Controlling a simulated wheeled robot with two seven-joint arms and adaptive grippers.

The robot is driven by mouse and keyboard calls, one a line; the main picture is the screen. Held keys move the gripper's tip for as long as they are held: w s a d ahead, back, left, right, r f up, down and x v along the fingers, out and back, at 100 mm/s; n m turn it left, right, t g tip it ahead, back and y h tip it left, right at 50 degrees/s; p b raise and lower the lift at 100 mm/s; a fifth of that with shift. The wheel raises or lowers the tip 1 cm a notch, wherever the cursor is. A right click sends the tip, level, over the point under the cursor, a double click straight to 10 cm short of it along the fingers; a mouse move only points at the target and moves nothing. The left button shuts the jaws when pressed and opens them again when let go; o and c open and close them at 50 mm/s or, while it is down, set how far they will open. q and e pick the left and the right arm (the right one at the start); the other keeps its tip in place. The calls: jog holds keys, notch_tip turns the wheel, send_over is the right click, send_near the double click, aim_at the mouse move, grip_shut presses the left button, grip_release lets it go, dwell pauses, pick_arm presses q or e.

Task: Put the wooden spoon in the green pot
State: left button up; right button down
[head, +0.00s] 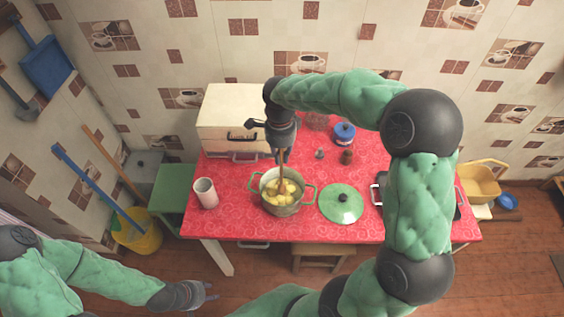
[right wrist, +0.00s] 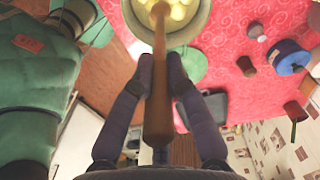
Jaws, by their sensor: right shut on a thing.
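The green pot (head: 281,207) stands on the red table with yellow lumps in it, its lid off. It also shows at the top of the right wrist view (right wrist: 196,34). My right gripper (head: 282,148) is above the pot, shut on the wooden spoon (head: 282,165). In the right wrist view the spoon (right wrist: 158,100) runs between the fingertips (right wrist: 159,70), its head end over the pot's mouth. The spoon points down at the yellow lumps; I cannot tell whether it touches them. My left gripper (head: 208,291) is low, off the table's front, empty, with its fingers apart.
The green lid (head: 341,204) lies right of the pot. A pale cup (head: 205,193) stands to its left, and a cream bread box (head: 232,110) behind. A blue jar (head: 344,133) and small brown jar (head: 347,157) stand at the back. A stool (head: 322,251) is under the table's front.

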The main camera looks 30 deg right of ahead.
jog(key=shift+w+d+f, duration=0.2)
jog(key=shift+f, duration=0.15)
jog(key=shift+w+d+f+b, duration=0.15)
jog(key=shift+f+b, duration=0.25)
jog(key=shift+f, duration=1.3)
jog(key=shift+f, duration=0.2)
jog(key=c, duration=1.2)
grip_release()
jog(key=shift+c, duration=0.2)
jog(key=shift+r, duration=0.15)
jog(key=shift+r, duration=0.35)
notch_tip(320, 180, up, 11)
jog(key=p, duration=0.2)
jog(key=shift+w+r, duration=0.15)
jog(key=shift+r, duration=0.05)
